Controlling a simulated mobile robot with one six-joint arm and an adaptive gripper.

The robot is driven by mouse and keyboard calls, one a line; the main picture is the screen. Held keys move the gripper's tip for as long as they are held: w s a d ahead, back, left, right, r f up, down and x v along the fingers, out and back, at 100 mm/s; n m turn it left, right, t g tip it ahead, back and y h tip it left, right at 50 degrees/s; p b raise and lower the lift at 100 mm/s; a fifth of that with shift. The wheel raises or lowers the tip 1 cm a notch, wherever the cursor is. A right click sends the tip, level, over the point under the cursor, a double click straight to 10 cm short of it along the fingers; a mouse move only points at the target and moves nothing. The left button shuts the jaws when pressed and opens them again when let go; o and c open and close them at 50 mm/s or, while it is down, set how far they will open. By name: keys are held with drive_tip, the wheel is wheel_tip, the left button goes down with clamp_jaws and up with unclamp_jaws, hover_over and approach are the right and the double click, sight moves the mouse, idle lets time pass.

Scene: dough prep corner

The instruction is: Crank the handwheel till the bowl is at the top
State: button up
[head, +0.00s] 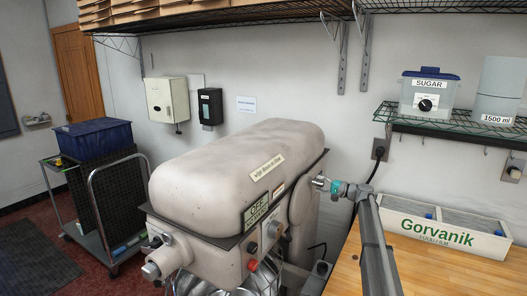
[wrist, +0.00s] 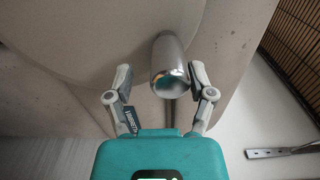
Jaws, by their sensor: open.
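The mixer (head: 232,165) is a big beige machine with a rounded head. Shiny metal of the bowl (head: 225,286) shows under it at the bottom edge, mostly cut off, so its height cannot be judged. My gripper (head: 323,182) is at the right side of the mixer. In the wrist view my gripper (wrist: 160,70) is open, with one finger on each side of a shiny metal cylinder (wrist: 171,72), seemingly the handwheel's grip. The cylinder stands nearer the right finger, and neither finger clearly touches it. The rest of the handwheel is not clearly visible.
A wooden counter (head: 430,272) with a white Gorvanik box (head: 438,228) lies to the right. A wire shelf (head: 450,125) holds a sugar bin (head: 428,95). A black cord hangs behind my arm. A cart (head: 105,215) with a blue crate (head: 93,138) stands left.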

drive_tip(key=v, duration=0.6)
drive_tip(key=shift+s+d, duration=0.2)
drive_tip(key=shift+d, duration=0.05)
idle(0.3)
drive_tip(key=s+a+f+n+g+h, duration=0.1)
drive_tip(key=s+a+f+g+h, duration=0.1)
drive_tip(key=s+a+f, duration=0.4)
drive_tip(key=s+a+f+n+g+h, duration=0.1)
drive_tip(key=s+a+f+g+h, duration=0.15)
drive_tip(key=s, duration=0.55)
drive_tip(key=s+a+f+n+g+h, duration=0.1)
drive_tip(key=s+a+f+g+h, duration=0.1)
drive_tip(key=s+a+f, duration=0.4)
drive_tip(key=s+f+n+h, duration=0.1)
drive_tip(key=s+f+h, duration=0.1)
drive_tip(key=s, duration=0.6)
drive_tip(key=s+d+f+n+g+h+b, duration=0.1)
drive_tip(key=s+h, duration=0.3)
drive_tip(key=s, duration=0.5)
drive_tip(key=s+d+f+n+g+h, duration=0.1)
drive_tip(key=s+f+h, duration=0.1)
drive_tip(key=s, duration=0.6)
drive_tip(key=shift+s+f+h+b, duration=0.25)
drive_tip(key=shift+f+h+b, duration=0.1)
drive_tip(key=shift+h, duration=0.2)
drive_tip(key=shift+g, duration=0.25)
